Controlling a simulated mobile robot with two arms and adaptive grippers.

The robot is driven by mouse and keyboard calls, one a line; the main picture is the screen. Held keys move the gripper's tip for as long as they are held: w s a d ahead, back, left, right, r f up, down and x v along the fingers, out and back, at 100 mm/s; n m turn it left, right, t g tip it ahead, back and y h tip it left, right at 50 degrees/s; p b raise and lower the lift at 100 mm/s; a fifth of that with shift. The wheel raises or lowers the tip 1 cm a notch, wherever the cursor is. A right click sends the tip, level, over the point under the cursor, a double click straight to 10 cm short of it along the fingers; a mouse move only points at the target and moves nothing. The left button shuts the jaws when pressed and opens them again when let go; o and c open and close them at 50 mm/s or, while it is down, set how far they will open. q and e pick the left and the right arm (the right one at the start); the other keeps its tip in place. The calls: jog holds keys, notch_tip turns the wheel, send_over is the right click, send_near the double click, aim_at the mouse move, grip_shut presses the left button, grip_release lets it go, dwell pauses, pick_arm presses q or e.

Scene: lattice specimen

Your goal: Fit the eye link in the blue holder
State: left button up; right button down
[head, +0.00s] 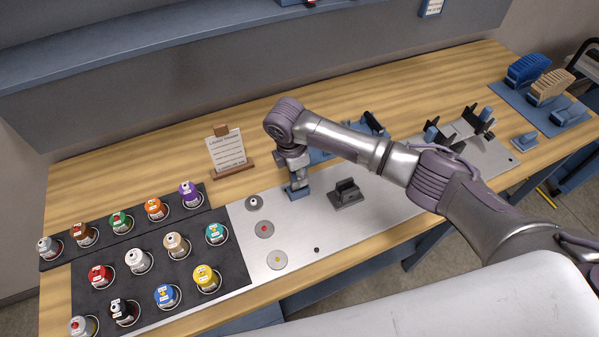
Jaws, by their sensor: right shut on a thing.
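My right gripper (299,180) points down at the middle of the bench, its arm reaching in from the right. It is shut on a small grey piece, which I take to be the eye link; the fingers hide most of it. A small blue block, apparently the blue holder (297,193), sits directly under the fingertips on the metal plate. I cannot tell whether the piece touches the holder or is seated in it. My left gripper is not in view.
A dark grey fixture (346,194) stands just right of the gripper on the metal plate (330,228). Several coloured jars stand on dark mats (192,236) at left. A sign (229,150) stands behind. Blue racks (545,118) are far right. The plate's front is mostly clear.

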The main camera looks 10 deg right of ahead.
jog(key=shift+c, duration=2.1)
grip_release()
notch_tip(320, 180, up, 3)
jog(key=p, duration=0.2)
jog(key=shift+a+f+p, duration=0.15)
jog(key=shift+p, duration=0.2)
jog(key=shift+a+r+p, duration=0.2)
jog(key=shift+r+p, duration=0.35)
jog(key=shift+r, duration=0.6)
jog(key=shift+s, duration=0.1)
